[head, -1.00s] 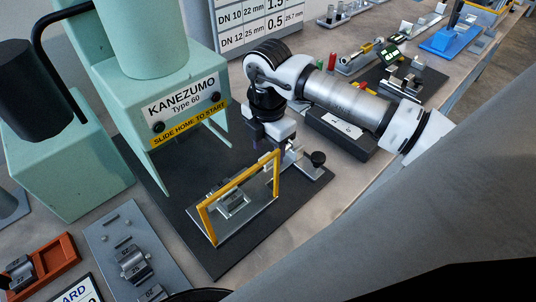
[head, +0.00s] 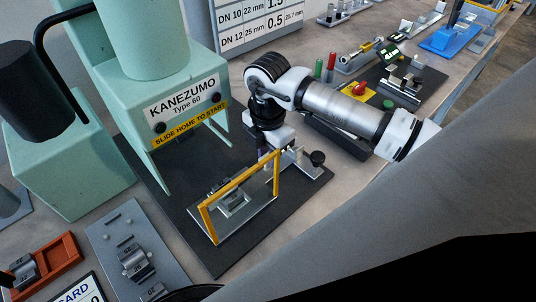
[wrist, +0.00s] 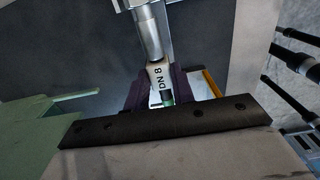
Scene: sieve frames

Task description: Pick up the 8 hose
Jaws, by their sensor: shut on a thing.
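The hose marked DN 8 (wrist: 157,75) shows in the wrist view, with a metal fitting above its white label and a green part below. The dark purple fingers of my gripper (wrist: 160,92) are shut on it, one on each side. In the head view my gripper (head: 268,147) points down by the back end of the yellow-framed guard (head: 240,181) on the dark mat. The hose cannot be made out clearly there, behind the guard and my wrist.
The green KANEZUMO press (head: 180,105) stands close on the left. A plate with metal dies (head: 118,240) and an orange tray (head: 62,262) are at front left. Several dark hoses (wrist: 297,62) show at right in the wrist view.

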